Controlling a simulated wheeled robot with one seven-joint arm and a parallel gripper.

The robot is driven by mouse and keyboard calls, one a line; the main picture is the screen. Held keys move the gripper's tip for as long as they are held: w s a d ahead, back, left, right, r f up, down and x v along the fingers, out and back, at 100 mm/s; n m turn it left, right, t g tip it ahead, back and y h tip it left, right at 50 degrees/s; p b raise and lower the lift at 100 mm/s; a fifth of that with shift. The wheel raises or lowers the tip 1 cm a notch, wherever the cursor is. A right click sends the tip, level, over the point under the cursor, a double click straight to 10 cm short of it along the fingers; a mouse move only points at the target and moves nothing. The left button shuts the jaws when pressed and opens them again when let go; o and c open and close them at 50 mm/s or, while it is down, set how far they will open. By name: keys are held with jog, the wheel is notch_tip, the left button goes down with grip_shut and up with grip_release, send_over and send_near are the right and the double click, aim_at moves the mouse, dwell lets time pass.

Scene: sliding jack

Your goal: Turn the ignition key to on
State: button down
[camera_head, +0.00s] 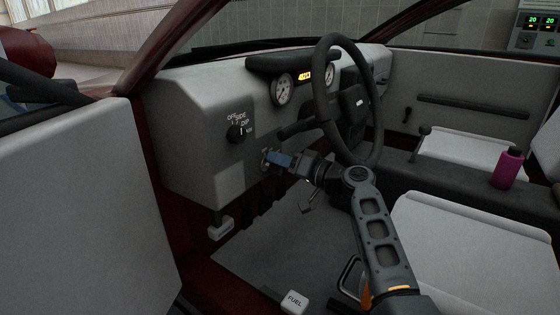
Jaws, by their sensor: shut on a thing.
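The ignition key (281,160) has a blue head and sits at the ignition lock (265,158) on the lower right of the grey dashboard, left of the steering column. My gripper (291,163) reaches in from the right and is shut on the key's blue head. The gripper's fingers hide part of the head. The lock's markings are too small to read, so I cannot tell the key's turned position.
The black steering wheel (322,105) stands just above and right of my gripper. A light switch knob (236,133) is on the dashboard to the left. Levers marked FUEL (295,301) and another (221,229) sit below. A purple bottle (508,168) stands at right.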

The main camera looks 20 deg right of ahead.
jog(key=c, duration=1.1)
grip_release()
jog(key=shift+d, duration=0.1)
jog(key=p+v, duration=0.1)
jog(key=v, duration=0.6)
jog(key=shift+s, duration=0.3)
jog(key=shift+d, duration=0.25)
